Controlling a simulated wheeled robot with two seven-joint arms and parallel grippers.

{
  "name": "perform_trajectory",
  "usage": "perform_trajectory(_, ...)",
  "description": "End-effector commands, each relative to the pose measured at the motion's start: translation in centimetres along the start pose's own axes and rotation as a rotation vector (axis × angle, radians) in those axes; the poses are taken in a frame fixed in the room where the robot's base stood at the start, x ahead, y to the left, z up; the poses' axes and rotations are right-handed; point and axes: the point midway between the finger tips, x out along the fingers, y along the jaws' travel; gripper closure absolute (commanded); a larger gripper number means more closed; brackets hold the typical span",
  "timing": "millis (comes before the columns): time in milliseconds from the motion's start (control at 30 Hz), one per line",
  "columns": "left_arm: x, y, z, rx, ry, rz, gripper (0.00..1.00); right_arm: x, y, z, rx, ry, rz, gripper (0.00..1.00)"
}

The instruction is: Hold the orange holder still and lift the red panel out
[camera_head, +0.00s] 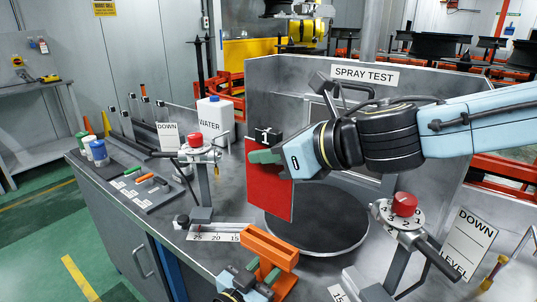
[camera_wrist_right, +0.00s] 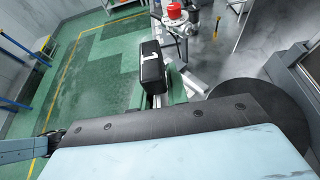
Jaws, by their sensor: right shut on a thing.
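The red panel (camera_head: 270,185) hangs upright in the head view, with a black clip-like piece (camera_head: 268,136) at its top edge. My right gripper (camera_head: 264,156) is shut on the panel's upper part, its green fingertips near the top. The orange holder (camera_head: 270,247) is in front of and below the panel, and a gap shows between the panel's lower edge and the holder. My left gripper (camera_head: 262,271) is low at the bottom edge, its green fingers on either side of the holder's lower orange part. The panel cannot be made out in the right wrist view.
A dark round plate (camera_head: 335,225) lies behind the holder. Red-knobbed stands rise at left (camera_head: 195,140) and right (camera_head: 404,205). A ruler plate (camera_head: 215,233) lies left of the holder. A spray-test booth (camera_head: 275,85) stands behind. A water jug (camera_head: 215,118) is at back left.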

Motion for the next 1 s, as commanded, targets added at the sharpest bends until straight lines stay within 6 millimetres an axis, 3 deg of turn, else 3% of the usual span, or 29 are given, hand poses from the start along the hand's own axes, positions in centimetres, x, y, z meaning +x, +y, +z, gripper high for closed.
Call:
perform_trajectory(33,0.0,0.0,0.0,0.000,-0.001,0.000,0.62,0.0,0.0,0.0,-0.001,-0.001,0.000,1.00)
perform_trajectory(167,0.0,0.0,0.0,0.000,-0.001,0.000,0.46,0.0,0.0,0.0,-0.001,-0.001,0.000,1.00)
perform_trajectory(533,-0.7,0.0,0.1,-0.001,-0.001,0.000,0.46,0.0,0.0,0.0,-0.001,-0.001,0.000,1.00)
perform_trajectory(1000,-9.8,0.0,0.1,0.000,-0.003,0.001,0.46,0.0,0.0,0.0,-0.001,-0.001,0.000,1.00)
